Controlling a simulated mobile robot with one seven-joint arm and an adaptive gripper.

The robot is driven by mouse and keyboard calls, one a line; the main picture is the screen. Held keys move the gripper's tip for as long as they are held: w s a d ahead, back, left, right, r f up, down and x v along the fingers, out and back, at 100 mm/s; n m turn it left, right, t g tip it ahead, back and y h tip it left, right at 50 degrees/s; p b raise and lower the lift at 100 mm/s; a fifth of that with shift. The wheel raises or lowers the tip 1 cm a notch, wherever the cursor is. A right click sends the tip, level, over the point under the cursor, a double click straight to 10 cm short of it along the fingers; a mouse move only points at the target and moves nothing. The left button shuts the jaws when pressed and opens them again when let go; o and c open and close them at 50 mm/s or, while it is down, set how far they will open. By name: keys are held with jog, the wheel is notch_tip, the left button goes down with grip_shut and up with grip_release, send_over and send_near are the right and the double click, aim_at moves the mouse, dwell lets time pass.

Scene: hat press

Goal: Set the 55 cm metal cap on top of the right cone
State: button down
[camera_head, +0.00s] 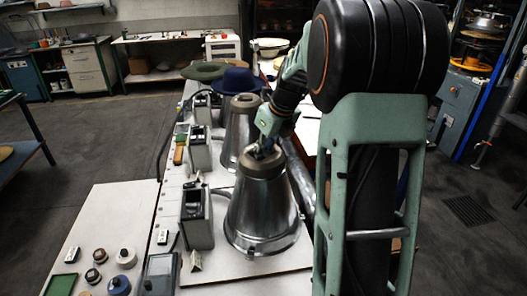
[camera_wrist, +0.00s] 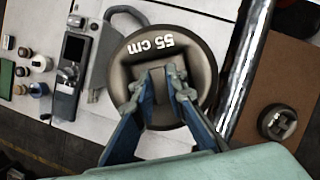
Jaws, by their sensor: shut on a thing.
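The 55 cm metal cap (camera_wrist: 150,62) is a dark grey disc with white "55 cm" lettering, filling the middle of the wrist view. My gripper (camera_wrist: 158,82) is shut on the block-like grip at its centre. In the head view, the cap (camera_head: 262,168) lines up with the top of the nearer shiny metal cone (camera_head: 262,215), with my gripper (camera_head: 264,150) above it. I cannot tell whether the cap rests on the cone or hangs just above.
Grey control boxes (camera_head: 196,222) stand left of the cones. Small round pieces (camera_head: 125,258) and a green block (camera_head: 62,284) lie on the white table (camera_head: 110,215) at front left. In the wrist view, a round metal piece (camera_wrist: 279,122) lies on a brown board (camera_wrist: 285,75) beside a shiny tube (camera_wrist: 245,70).

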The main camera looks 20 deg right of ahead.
jog(key=shift+w+r, duration=0.1)
jog(key=shift+r, duration=0.05)
jog(key=c, duration=1.9)
grip_release()
jog(key=shift+o, duration=0.3)
jog(key=shift+s+f, duration=0.2)
jog(key=shift+f, duration=0.05)
jog(key=shift+w+r+p+v, duration=0.1)
jog(key=shift+w+p+v, duration=0.1)
jog(key=shift+p+v, duration=0.9)
jog(key=shift+w+r+p+v, duration=0.1)
jog(key=shift+w+p+v, duration=0.1)
jog(key=shift+p+v, duration=0.9)
jog(key=shift+w+r+p+v, duration=0.15)
jog(key=shift+p+v, duration=0.45)
jog(key=shift+v, duration=0.95)
jog(key=shift+a+f, duration=0.1)
jog(key=shift+a, duration=0.1)
jog(key=shift+w, duration=0.15)
